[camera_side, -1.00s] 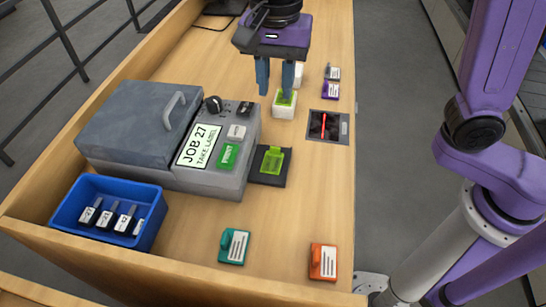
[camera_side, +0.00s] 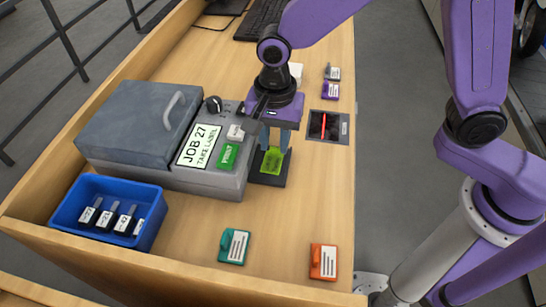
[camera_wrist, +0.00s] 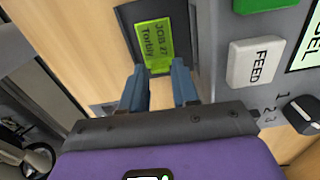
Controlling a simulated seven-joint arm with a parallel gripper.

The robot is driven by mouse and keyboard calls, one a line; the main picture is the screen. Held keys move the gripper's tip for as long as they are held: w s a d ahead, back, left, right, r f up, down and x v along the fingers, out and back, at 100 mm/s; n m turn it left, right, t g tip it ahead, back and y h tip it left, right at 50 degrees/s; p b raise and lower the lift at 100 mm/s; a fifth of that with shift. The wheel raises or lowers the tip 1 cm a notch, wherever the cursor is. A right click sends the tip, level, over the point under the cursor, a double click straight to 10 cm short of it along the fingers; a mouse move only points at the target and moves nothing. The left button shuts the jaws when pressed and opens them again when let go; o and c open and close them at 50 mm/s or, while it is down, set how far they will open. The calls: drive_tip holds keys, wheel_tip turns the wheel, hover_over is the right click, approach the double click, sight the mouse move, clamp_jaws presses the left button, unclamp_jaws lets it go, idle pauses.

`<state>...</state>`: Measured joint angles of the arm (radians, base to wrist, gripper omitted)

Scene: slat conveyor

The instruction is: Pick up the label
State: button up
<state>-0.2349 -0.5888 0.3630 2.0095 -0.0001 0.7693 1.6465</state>
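The green-yellow label (camera_side: 272,161) stands on a small black holder (camera_side: 269,181) at the right side of the grey label printer (camera_side: 219,178). In the wrist view, the label (camera_wrist: 155,44) shows the print "JOB 27" and a second line. My gripper (camera_side: 277,144) is just above and behind the label in the side view. In the wrist view, my gripper (camera_wrist: 158,68) is open, with the label beyond and roughly between its two blue fingertips. Nothing is held. My gripper and wrist hide part of the area behind the label.
The printer's display (camera_side: 198,146) reads "JOB 27 TAKE LABEL". A white FEED button (camera_wrist: 255,62) sits beside the holder. A blue bin (camera_side: 75,196) with several tagged pieces, a teal piece (camera_side: 234,246) and an orange piece (camera_side: 323,261) are in front. A dark recessed tray (camera_side: 337,127) lies right.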

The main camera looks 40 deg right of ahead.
drive_tip(key=shift+f, duration=0.7)
drive_tip(key=shift+c, duration=1.4)
drive_tip(key=shift+r, duration=0.1)
